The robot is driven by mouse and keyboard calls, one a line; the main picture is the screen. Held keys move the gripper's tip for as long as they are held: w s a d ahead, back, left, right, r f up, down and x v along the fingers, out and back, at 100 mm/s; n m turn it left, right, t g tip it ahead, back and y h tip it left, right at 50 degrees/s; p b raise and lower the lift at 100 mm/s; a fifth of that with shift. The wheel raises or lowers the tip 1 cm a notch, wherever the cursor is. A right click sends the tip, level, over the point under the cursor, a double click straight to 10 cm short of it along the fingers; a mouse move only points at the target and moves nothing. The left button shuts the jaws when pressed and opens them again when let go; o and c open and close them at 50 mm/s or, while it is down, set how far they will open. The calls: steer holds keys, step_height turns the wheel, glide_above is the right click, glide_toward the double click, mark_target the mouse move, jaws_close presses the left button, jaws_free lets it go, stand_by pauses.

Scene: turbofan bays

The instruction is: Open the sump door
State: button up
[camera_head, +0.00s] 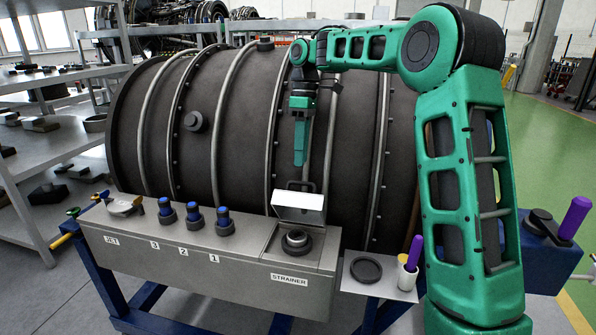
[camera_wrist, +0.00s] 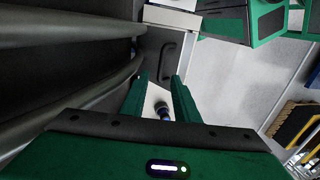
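In the head view my gripper (camera_head: 300,160) points down in front of the big dark engine casing, above the right end of the grey console. Below it a dark looped handle (camera_head: 301,185) shows at the top edge of a white panel (camera_head: 298,207); neither is labelled as the sump door. The gripper appears apart from the handle. In the wrist view the two green fingers (camera_wrist: 160,77) are spread with nothing held between them. The dark handle (camera_wrist: 168,60) on a grey surface lies just beyond their tips.
The grey console (camera_head: 180,258) carries several blue-topped knobs (camera_head: 194,217) and a round dark port (camera_head: 296,241) by the STRAINER label. A white cup with a purple-handled tool (camera_head: 412,258) stands to the right. Shelves (camera_head: 50,145) line the left; green floor is open at right.

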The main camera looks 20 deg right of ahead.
steer(key=shift+v, duration=2.1)
steer(key=shift+c, duration=0.7)
